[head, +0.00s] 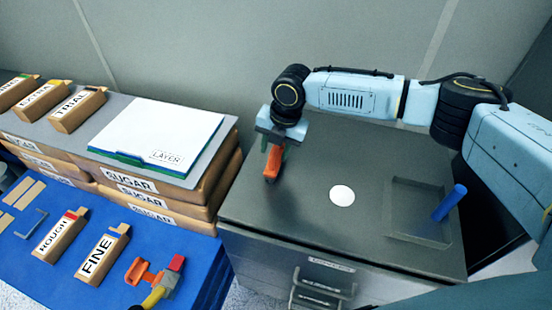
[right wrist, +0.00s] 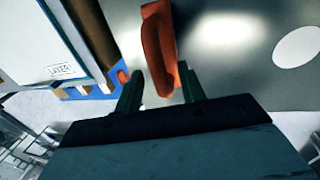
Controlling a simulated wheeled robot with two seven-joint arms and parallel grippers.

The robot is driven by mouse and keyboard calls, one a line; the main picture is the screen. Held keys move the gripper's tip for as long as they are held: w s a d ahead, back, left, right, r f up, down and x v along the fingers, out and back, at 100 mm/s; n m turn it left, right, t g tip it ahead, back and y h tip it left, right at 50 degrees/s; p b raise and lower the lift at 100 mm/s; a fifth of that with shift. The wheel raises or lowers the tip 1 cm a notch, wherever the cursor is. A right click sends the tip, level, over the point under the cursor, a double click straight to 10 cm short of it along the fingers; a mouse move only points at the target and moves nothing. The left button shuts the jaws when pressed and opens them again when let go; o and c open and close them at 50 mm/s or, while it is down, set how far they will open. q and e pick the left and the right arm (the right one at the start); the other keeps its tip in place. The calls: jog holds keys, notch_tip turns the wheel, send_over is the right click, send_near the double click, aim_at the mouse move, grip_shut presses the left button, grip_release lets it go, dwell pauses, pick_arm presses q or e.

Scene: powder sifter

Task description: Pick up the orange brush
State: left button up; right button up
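The orange brush (head: 273,164) is under my right gripper (head: 268,146) at the left part of the dark counter top (head: 310,205). In the right wrist view the brush (right wrist: 158,42) shows as an orange, handle-like piece reaching between the two green fingers of my right gripper (right wrist: 160,90). The fingers are apart. A gap shows beside the left finger, and the right finger is close to or against the brush. I cannot tell whether the brush's lower end touches the counter. My left gripper is not in view.
A white disc (head: 342,195) lies mid-counter. A shallow dark tray (head: 418,239) with a blue cylinder (head: 449,203) is at the right. An orange tool (head: 138,271) lies on the blue surface (head: 192,272) at lower left.

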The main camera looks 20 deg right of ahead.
jog(key=shift+w+a+f, duration=0.1)
jog(key=shift+f, duration=0.5)
grip_shut()
